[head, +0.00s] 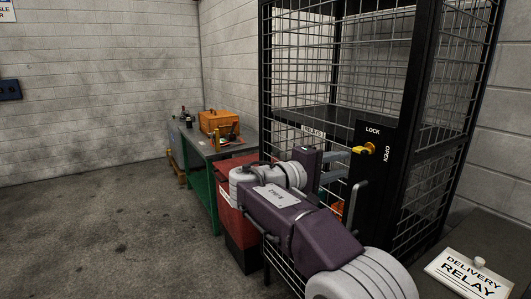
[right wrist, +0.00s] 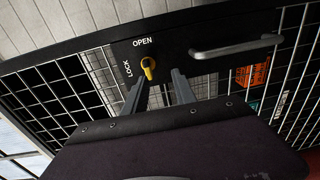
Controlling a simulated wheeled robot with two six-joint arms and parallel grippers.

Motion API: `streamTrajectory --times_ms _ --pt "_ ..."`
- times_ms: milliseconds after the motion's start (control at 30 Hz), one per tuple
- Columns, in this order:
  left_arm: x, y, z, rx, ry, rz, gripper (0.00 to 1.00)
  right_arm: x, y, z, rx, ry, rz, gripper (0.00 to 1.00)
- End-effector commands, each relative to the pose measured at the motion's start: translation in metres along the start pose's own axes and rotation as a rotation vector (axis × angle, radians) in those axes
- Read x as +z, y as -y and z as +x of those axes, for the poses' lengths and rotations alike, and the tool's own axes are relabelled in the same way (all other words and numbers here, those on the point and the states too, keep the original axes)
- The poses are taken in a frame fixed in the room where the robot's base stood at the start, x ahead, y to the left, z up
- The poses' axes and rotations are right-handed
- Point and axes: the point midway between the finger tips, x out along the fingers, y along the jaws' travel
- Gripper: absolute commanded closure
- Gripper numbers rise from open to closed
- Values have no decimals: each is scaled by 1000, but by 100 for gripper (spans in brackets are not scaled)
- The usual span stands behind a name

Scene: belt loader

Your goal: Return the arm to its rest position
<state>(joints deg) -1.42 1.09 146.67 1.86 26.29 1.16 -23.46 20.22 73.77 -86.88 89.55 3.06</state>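My right arm reaches in from the bottom right of the head view. Its gripper (head: 349,162) is in front of the cage's black latch panel (head: 371,190). Its two grey fingers are apart and empty. In the right wrist view the open gripper (right wrist: 157,80) points at the panel, with a yellow knob (right wrist: 148,67) beyond the fingertips. In the head view the yellow knob (head: 369,149) is just right of the fingers, apparently not gripped. Its lever extends left, with LOCK printed above and OPEN at the right. My left arm is not in view.
The black wire-mesh cage (head: 410,215) stands close to the arm, with a bar handle (right wrist: 235,47) on its panel. A green-legged table (head: 217,151) holds an orange case (head: 219,121). A DELIVERY RELAY sign (head: 470,274) is at bottom right. The floor at left is clear.

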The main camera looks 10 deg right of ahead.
Motion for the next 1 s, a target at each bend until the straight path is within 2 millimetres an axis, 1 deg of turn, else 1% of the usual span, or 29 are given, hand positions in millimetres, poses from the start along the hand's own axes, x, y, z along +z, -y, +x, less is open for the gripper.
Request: streamTrajectory --times_ms 67,100,167,200,267,300,367,400,467,500,600,700,733,800,867,967,1000 --pt "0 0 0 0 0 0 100 -1 44 11 -120 -33 -66 67" --pt "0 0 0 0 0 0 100 2 77 16 -212 -55 -104 67" --pt "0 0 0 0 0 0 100 10 133 17 -374 -84 -149 67" --pt "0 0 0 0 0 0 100 19 169 14 -487 -98 -164 67" --pt "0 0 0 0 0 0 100 37 221 3 -654 -104 -166 67" --pt "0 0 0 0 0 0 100 50 252 -7 -761 -101 -155 67" --pt "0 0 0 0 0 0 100 69 291 -25 -908 -86 -121 67" --pt "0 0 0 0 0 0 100 81 314 -39 -998 -71 -87 67" --pt "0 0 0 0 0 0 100 99 342 -59 -1121 -39 -24 67" --pt "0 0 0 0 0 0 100 111 359 -72 -1196 -11 27 67" --pt "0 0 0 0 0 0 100 139 393 -106 -1361 84 191 67" --pt "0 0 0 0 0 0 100 163 417 -133 -1468 202 384 67" --pt "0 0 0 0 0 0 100 170 422 -139 -1488 244 446 67" --pt "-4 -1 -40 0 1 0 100 166 381 -141 -1488 235 451 67" --pt "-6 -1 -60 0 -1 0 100 167 361 -142 -1488 235 448 67" --pt "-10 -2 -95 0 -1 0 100 167 326 -144 -1488 235 446 67" --pt "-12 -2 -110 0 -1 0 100 167 311 -145 -1488 235 445 67"
